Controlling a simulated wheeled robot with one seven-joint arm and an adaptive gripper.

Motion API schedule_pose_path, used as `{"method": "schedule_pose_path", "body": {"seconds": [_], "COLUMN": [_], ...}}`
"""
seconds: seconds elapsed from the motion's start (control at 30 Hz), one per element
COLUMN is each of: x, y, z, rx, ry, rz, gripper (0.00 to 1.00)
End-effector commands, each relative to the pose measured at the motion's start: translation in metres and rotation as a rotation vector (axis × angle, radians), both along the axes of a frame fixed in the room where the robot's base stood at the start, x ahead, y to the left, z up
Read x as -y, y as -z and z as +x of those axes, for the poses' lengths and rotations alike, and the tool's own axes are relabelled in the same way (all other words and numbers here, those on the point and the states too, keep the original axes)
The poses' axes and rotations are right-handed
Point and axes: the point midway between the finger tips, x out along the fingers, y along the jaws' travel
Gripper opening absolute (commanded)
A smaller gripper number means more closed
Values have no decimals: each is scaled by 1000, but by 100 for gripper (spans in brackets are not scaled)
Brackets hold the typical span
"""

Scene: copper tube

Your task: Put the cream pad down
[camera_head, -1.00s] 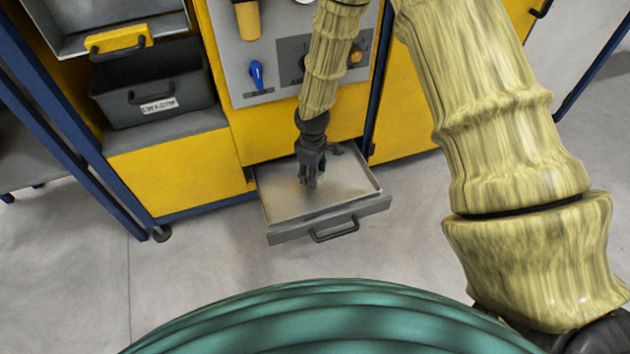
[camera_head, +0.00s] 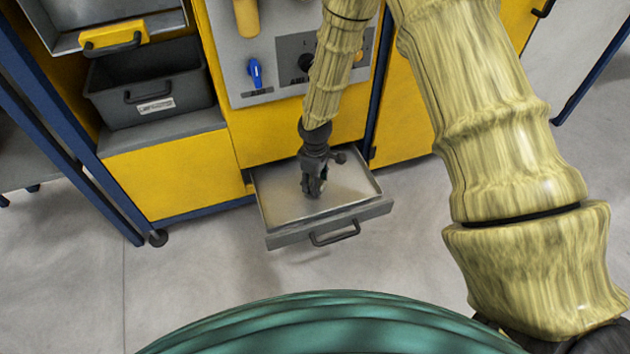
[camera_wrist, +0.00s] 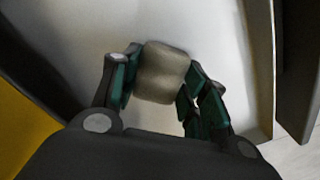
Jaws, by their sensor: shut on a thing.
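The cream pad (camera_wrist: 163,72) is a small rounded block between the fingers of my gripper (camera_wrist: 158,92) in the wrist view. The gripper is shut on it, with green-lined fingers at its left and right sides. In the head view my gripper (camera_head: 314,190) points down inside the open grey drawer (camera_head: 285,208), over its floor. The pad cannot be made out there. I cannot tell whether the pad touches the drawer floor.
The drawer has raised walls and a front with a dark handle (camera_head: 335,233). A yellow cabinet (camera_head: 180,175) stands behind it, with a grey bin (camera_head: 150,85) on a shelf at left. A panel with a blue knob (camera_head: 255,73) is above. The drawer floor around the gripper looks clear.

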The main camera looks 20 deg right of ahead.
Motion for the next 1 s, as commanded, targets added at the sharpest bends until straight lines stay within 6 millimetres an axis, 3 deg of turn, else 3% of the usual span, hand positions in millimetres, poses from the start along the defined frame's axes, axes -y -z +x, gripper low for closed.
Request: {"method": "schedule_pose_path", "body": {"seconds": [0.03, 0.13, 0.57, 1.0], "x": [0, 0, 0, 0], "y": [0, 0, -4, -79], "z": [0, 0, 0, 0], "rx": [0, 0, 1, 2], "ry": [0, 0, 0, -1], "rz": [0, 0, 0, 1], "gripper": [48, 65, 65, 65]}}
